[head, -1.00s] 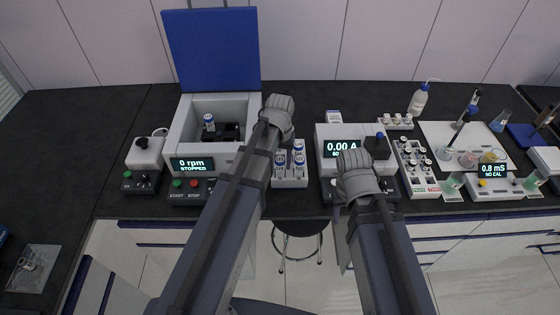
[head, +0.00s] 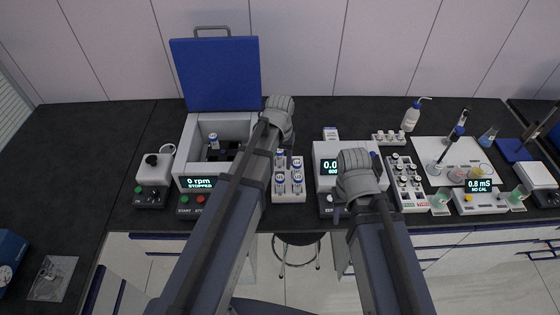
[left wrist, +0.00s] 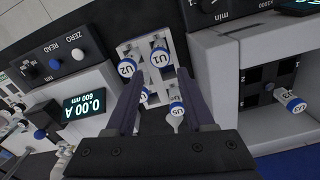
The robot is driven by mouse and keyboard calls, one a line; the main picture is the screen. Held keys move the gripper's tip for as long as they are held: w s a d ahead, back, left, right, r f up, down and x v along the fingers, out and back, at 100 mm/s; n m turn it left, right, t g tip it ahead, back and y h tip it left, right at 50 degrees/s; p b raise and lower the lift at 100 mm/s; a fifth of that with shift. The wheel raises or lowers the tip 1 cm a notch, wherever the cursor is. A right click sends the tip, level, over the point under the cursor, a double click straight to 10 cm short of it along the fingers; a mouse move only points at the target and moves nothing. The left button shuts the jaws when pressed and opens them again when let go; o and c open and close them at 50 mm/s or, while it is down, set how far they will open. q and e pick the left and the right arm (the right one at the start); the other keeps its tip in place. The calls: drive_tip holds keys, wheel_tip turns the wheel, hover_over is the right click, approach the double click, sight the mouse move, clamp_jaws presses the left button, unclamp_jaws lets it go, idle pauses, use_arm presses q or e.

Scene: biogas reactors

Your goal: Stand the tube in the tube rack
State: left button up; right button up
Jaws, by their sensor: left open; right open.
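The white tube rack (head: 288,195) stands on the bench between the centrifuge and the photometer. It holds several blue-capped tubes; caps U2 (left wrist: 127,67), U1 (left wrist: 159,57) and U5 (left wrist: 177,108) show in the left wrist view. Another tube, U3 (left wrist: 296,105), stands in the open centrifuge (head: 213,142). My left gripper (left wrist: 160,80) is open, its fingers spread over the rack area in the left wrist view. No tube is clearly clamped; whether U5 lies between or beyond the fingers I cannot tell. My right gripper (head: 355,180) hangs before the photometer; its fingertips are hard to make out.
The centrifuge's blue lid (head: 215,75) stands raised; its display reads 0 rpm, STOPPED. The photometer (head: 325,155) is partly behind my right arm. A vial rack (head: 410,200) and a white tray (head: 445,145) stand at the right. The left bench is largely clear.

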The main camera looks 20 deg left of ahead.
use_arm(q)
drive_tip(key=s+d+r+m+y+p, duration=0.1)
drive_tip(key=s+d+m, duration=0.3)
drive_tip(key=s+d, duration=0.6)
drive_tip(key=s+r, duration=0.1)
drive_tip(key=s, duration=0.3)
drive_tip(key=shift+s+d+r+p, duration=0.2)
drive_tip(key=shift+d+r+p, duration=0.1)
drive_tip(key=shift+r, duration=0.1)
use_arm(e)
wheel_tip(320, 180, up, 3)
drive_tip(key=shift+f, duration=0.15)
